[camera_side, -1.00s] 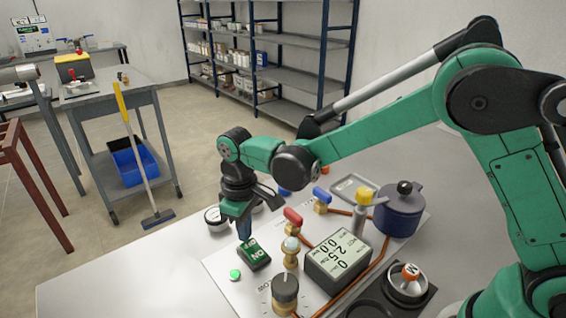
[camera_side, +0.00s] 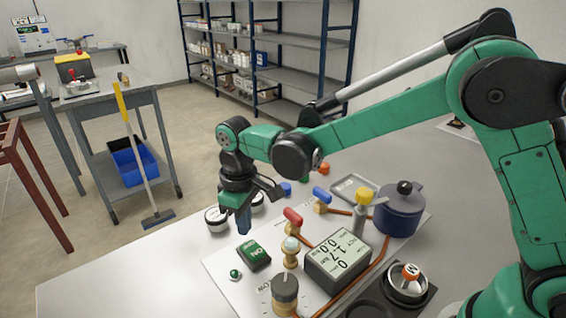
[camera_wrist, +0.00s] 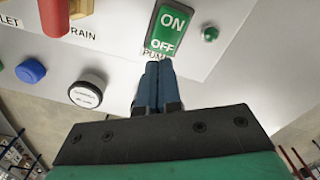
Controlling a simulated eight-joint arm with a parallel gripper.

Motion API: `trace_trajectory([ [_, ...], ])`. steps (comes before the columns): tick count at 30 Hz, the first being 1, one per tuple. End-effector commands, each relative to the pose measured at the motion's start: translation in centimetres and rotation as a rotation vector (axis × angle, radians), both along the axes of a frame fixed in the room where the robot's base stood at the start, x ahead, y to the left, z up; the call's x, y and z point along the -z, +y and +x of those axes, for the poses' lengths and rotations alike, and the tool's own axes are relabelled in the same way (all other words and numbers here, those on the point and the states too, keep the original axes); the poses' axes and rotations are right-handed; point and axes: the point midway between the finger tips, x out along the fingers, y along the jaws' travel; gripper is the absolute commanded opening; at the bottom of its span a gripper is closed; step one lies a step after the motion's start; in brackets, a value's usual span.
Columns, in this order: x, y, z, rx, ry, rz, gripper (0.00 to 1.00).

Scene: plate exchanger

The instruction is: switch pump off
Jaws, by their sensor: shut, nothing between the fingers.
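The pump switch (camera_side: 254,256) is a green rocker with white lettering on the white panel, with ON showing in the side view. The wrist view shows the same rocker (camera_wrist: 172,30) with ON and OFF above a partly covered PUMP label. My gripper (camera_side: 243,228) is shut and empty, its blue fingers pointing down above the panel behind the switch and apart from it. In the wrist view my fingertips (camera_wrist: 157,66) lie together just below the OFF end. The green pump lamp (camera_side: 235,274) beside the switch looks dark; it also shows dark in the wrist view (camera_wrist: 210,34).
A red-handled valve (camera_side: 293,216), a brass fitting with a clear dome (camera_side: 290,251), a display box (camera_side: 338,255) and a dark knob (camera_side: 285,288) stand close by. The table's front left (camera_side: 120,285) is clear.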

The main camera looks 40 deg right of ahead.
Motion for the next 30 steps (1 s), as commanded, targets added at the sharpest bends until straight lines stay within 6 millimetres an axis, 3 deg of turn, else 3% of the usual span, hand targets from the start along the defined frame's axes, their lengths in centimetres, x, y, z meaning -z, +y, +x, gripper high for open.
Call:
trace_trajectory([
  [15,-4.3,0.0,0.0,0.0,0.0,0.0,0.0],
  [26,-4.5,0.0,0.0,0.001,-0.001,0.0,0.0],
  [30,-5.5,-1.0,-0.4,0.033,-0.033,0.011,0.0],
])
